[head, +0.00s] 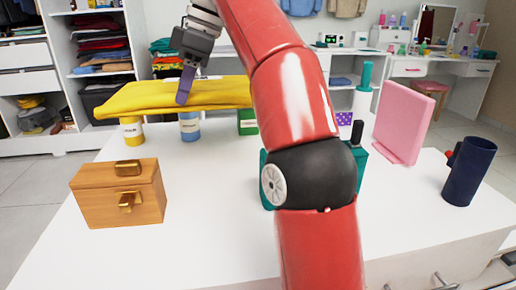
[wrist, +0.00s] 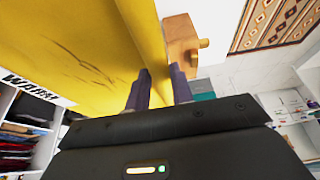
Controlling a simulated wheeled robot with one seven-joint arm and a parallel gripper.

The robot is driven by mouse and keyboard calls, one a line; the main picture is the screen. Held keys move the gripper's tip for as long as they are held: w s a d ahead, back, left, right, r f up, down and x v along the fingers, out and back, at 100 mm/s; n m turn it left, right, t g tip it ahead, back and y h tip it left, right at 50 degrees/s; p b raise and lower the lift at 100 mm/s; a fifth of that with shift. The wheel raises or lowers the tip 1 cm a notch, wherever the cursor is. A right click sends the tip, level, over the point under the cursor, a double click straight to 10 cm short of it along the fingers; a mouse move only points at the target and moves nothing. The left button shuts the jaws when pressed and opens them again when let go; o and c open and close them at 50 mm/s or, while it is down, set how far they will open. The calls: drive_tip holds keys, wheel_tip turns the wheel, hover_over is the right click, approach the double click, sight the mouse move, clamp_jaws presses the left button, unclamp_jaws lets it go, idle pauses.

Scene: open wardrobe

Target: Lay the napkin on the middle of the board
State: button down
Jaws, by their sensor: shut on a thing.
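The yellow napkin (head: 165,97) is a thick folded cloth, stretched out level above several jars at the left back of the white table. I cannot tell whether it touches the jar tops. My gripper (head: 184,97) points down at the napkin with its fingers on it. In the wrist view, the napkin (wrist: 70,50) fills the upper left and its edge runs between the fingers of my gripper (wrist: 160,85), which is shut on it. I cannot make out a flat board with certainty; part of the table is hidden behind my arm.
Jars, yellow (head: 132,131), blue (head: 190,127) and green (head: 247,122), stand at the back. A pink upright panel (head: 403,120) and a dark blue cup (head: 469,172) stand right.

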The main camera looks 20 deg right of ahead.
drive_tip(key=shift+w+a, duration=0.1)
drive_tip(key=shift+w, duration=0.25)
drive_tip(key=shift+w+a, duration=0.15)
drive_tip(key=shift+a, duration=0.45)
drive_tip(key=shift+w+a, duration=0.15)
drive_tip(key=shift+a, duration=0.4)
drive_tip(key=b, duration=0.8)
hover_over(180, 194)
drive_tip(key=d, duration=0.2)
drive_tip(key=f, duration=2)
drive_tip(key=shift+s, duration=0.25)
drive_tip(key=shift+f, duration=0.1)
drive_tip(key=c, duration=1.2)
unclamp_jaws()
